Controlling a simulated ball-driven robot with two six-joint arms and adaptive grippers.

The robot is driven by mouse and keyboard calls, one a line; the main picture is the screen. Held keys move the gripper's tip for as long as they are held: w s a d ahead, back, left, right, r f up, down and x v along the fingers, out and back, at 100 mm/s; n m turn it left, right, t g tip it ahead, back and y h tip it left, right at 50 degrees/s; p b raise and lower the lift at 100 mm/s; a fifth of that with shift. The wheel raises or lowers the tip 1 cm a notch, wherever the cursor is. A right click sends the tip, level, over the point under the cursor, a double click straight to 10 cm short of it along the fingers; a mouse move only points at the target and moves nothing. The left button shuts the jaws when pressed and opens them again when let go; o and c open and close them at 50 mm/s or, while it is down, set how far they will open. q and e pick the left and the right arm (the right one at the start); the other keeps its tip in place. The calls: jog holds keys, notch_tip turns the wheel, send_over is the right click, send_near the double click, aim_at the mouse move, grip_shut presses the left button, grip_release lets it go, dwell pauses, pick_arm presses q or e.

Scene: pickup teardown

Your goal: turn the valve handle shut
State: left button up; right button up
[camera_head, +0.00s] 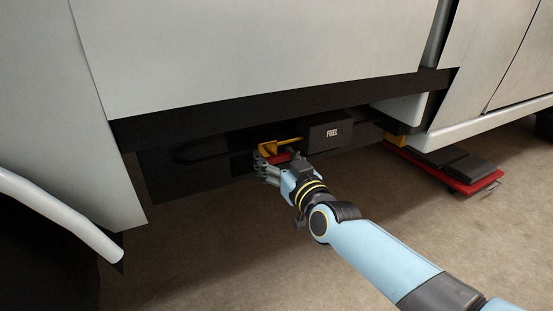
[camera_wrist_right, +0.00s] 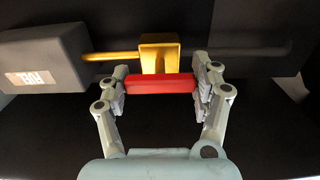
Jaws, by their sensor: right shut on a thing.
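The valve handle is a red bar (camera_wrist_right: 158,84) in the right wrist view, lying across the front of a yellow valve body (camera_wrist_right: 158,52). In the head view the red handle (camera_head: 279,159) shows only in part, under the yellow valve (camera_head: 270,148) below the pickup's side. My right gripper (camera_wrist_right: 160,87) is shut on the red handle, one finger at each end of the bar. It also shows in the head view (camera_head: 268,168), with its arm coming from the lower right. My left gripper is not in view.
A dark box marked FUEL (camera_head: 331,133) sits right of the valve, close to the gripper. The pickup's grey body panel (camera_head: 250,55) overhangs above. A red-framed creeper (camera_head: 462,178) lies on the floor at right. The floor (camera_head: 210,250) below is clear.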

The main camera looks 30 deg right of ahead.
jog(key=shift+m, duration=0.9)
jog(key=m, duration=0.4)
jog(key=shift+f+b, duration=0.1)
jog(key=shift+b, duration=0.2)
jog(key=m, duration=0.5)
jog(key=shift+m+b, duration=0.4)
jog(key=m, duration=0.5)
jog(key=shift+b, duration=0.4)
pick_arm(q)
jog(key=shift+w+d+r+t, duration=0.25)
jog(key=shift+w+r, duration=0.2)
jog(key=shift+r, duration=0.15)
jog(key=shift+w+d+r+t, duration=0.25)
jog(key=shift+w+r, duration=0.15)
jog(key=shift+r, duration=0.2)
pick_arm(e)
jog(key=shift+m, duration=0.7)
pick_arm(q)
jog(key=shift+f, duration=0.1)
